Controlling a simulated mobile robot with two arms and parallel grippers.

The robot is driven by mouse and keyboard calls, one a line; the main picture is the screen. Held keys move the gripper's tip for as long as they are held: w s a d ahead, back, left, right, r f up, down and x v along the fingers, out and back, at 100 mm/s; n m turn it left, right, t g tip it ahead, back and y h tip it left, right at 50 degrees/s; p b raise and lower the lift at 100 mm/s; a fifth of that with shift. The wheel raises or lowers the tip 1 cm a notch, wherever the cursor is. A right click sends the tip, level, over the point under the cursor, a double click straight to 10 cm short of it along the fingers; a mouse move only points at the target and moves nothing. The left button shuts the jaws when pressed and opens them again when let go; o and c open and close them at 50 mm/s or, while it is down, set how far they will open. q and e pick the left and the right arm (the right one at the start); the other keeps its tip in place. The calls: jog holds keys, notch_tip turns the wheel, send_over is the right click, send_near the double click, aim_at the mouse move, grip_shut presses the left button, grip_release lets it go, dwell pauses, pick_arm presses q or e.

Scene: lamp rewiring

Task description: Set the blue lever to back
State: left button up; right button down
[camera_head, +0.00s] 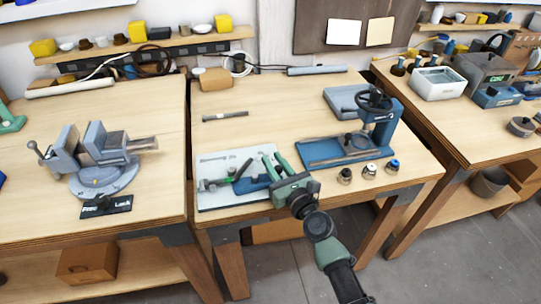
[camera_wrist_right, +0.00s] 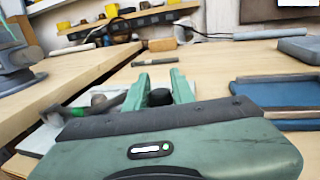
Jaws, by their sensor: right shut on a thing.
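A small blue part (camera_head: 256,184) sits on the white board (camera_head: 212,199) on the middle bench, partly hidden by my right gripper. It looks like the base of the blue lever; the lever arm itself I cannot make out. My right gripper (camera_head: 272,164) reaches over the board's right side with its green fingers pointing to the back of the bench. In the right wrist view, a black knob (camera_wrist_right: 160,97) sits between the fingers (camera_wrist_right: 156,82), and the gripper is shut on it. I cannot tell which way the lever is set. My left gripper is not in view.
A blue press (camera_head: 376,125) stands to the right, with small knobs (camera_head: 369,170) in front. A vise (camera_head: 97,160) stands on the left bench. The bench middle is mostly clear.

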jog(key=shift+s+d, duration=0.2)
jog(key=shift+d, duration=0.4)
jog(key=c, duration=1.3)
grip_release()
jog(key=shift+d, duration=0.1)
jog(key=shift+o, duration=0.5)
jog(key=shift+s+d, duration=0.15)
jog(key=shift+d, duration=0.2)
jog(key=shift+a, duration=0.3)
jog(key=shift+s, duration=0.1)
jog(key=v, duration=0.7)
jog(key=shift+s+d, duration=0.2)
jog(key=shift+s, duration=0.15)
